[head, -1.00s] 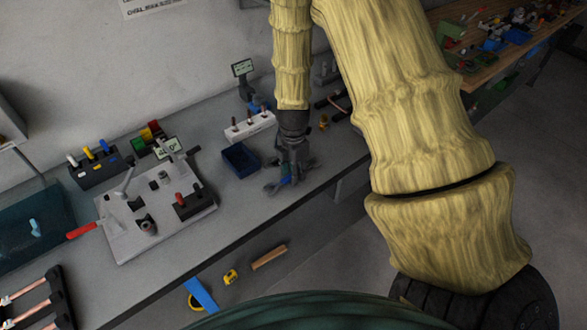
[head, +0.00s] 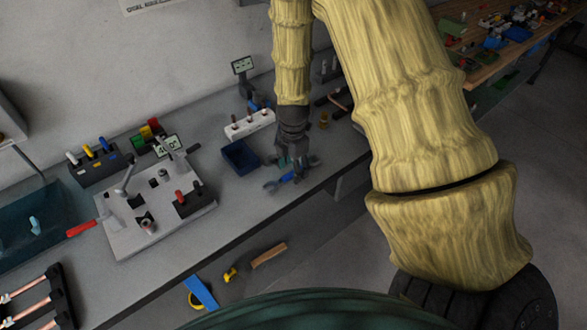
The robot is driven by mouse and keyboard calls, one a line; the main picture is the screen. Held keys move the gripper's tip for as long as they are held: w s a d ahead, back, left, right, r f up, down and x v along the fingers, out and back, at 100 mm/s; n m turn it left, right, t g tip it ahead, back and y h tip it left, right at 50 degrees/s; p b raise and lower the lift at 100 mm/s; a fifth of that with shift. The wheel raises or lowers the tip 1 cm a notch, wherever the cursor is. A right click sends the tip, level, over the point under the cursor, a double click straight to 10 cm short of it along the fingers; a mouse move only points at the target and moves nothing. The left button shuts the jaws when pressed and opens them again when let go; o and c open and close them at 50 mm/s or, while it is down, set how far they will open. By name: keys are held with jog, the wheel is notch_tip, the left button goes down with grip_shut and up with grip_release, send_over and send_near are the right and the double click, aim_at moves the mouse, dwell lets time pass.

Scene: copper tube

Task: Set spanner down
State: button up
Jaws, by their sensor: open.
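The spanner (head: 271,187), grey with a blue middle, lies at the front edge of the grey workbench (head: 235,212), right of the dark blue bin. My gripper (head: 290,165) points down just above and behind it. The jaws are open, and the spanner shows below the fingertips, apart from them as far as I can tell. Its right end reaches past the gripper to the right. The fingers are small and dark here, so their exact gap to the spanner is hard to judge.
A dark blue bin (head: 240,158) and a white block with pegs (head: 249,124) stand left of my gripper. A grey fixture plate (head: 125,235) with a red-handled lever lies further left. Copper tubes (head: 32,290) sit in a rack at lower left. Tools lie on the floor.

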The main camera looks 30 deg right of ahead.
notch_tip(320, 180, up, 12)
jog(key=b, duration=0.3)
jog(key=shift+f+b, duration=0.25)
jog(key=shift+b, duration=0.05)
jog(key=shift+s+d, duration=0.1)
dwell(0.6)
